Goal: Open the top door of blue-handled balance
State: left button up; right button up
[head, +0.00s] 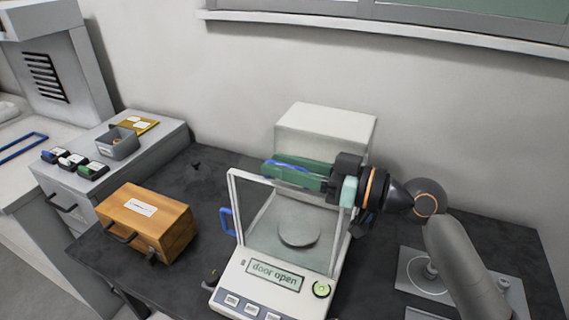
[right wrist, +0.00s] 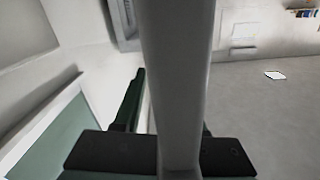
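The balance (head: 264,296) stands on the dark table, with a glass-sided chamber and a round pan inside. Its display reads "door open". A blue handle (head: 227,222) is on its left side. My right gripper (head: 268,168) reaches in from the right, its green fingers level over the chamber's top. A blue strip (head: 286,163) shows between the fingers; I cannot tell whether they press on it. The top door is mostly hidden by the gripper. In the right wrist view a thick grey bar (right wrist: 180,70) blocks the middle, with finger parts on both sides. My left gripper is out of view.
A wooden box (head: 150,218) sits left of the balance. A grey cabinet (head: 150,150) farther left holds a small bin and several little boxes. A flat metal plate (head: 415,270) lies at the right, near my right arm. The wall is close behind.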

grip_shut()
dwell(1.2)
